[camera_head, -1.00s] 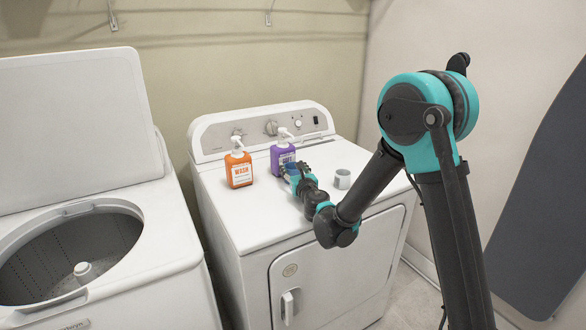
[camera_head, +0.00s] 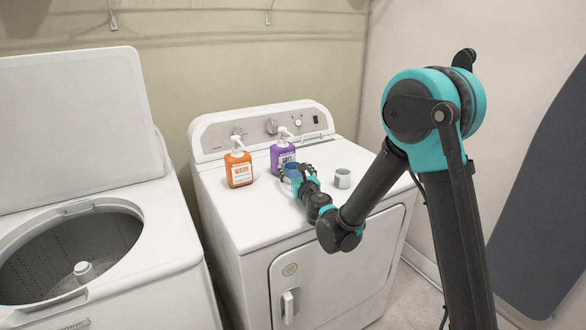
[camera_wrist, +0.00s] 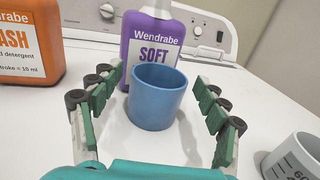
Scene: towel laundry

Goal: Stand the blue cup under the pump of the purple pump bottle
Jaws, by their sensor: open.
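The blue cup (camera_wrist: 157,98) stands upright on the dryer top, right in front of the purple pump bottle (camera_wrist: 150,40). In the head view, the cup (camera_head: 291,170) is partly hidden by my gripper (camera_head: 301,172), and the purple bottle (camera_head: 283,157) stands just behind it. In the wrist view, my gripper (camera_wrist: 157,105) is open, with one finger on each side of the cup and visible gaps between fingers and cup. The bottle's pump head is cut off at the top of the wrist view, so the cup's alignment under the spout is hard to tell.
An orange pump bottle (camera_head: 239,168) stands to the left of the purple one. A grey measuring cup (camera_head: 342,178) stands to the right, near my right finger in the wrist view. The dryer's control panel (camera_head: 262,130) rises behind. The front of the dryer top is clear.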

